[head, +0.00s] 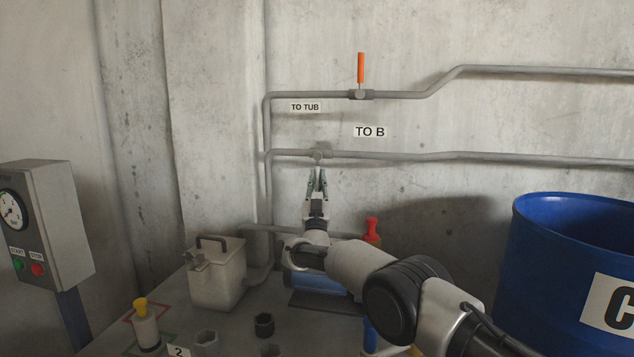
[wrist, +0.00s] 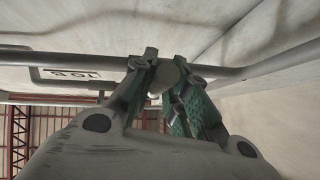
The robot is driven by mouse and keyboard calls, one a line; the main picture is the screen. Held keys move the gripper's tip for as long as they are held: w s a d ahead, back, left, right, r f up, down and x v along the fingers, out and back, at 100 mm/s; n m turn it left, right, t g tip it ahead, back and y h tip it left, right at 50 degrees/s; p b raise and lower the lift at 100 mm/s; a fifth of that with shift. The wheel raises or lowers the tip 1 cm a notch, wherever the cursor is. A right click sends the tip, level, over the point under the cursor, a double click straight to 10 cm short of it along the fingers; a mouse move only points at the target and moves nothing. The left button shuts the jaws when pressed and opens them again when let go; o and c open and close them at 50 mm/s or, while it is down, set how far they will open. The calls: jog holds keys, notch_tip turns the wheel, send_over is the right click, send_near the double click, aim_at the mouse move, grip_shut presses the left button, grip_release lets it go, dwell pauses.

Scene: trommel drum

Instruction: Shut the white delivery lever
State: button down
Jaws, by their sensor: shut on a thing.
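The lower grey pipe carries a valve body (head: 319,154) under the "TO B" sign (head: 370,131). My gripper (head: 317,174) reaches up from below, with its fingers just under this valve. In the wrist view my gripper (wrist: 160,92) has its green-padded fingers on either side of the rounded valve body (wrist: 166,74). It is shut on the white delivery lever, which is mostly hidden between the fingers; only a small pale bit shows there. The lever appears to point down from the pipe, but its exact angle is hard to tell.
An orange lever (head: 361,68) stands upright on the upper pipe by the "TO TUB" sign (head: 305,107). A blue drum (head: 550,255) stands at right. A white lidded container (head: 217,282) and a yellow-topped bottle (head: 146,325) stand lower left. A control box (head: 45,225) is far left.

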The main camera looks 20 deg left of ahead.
jog(key=c, duration=1.4)
grip_release()
jog(key=shift+s+f, duration=0.1)
jog(key=v, duration=1.1)
jog(key=shift+s+d+f, duration=0.1)
jog(key=shift+s+f, duration=0.15)
jog(key=shift+f, duration=0.05)
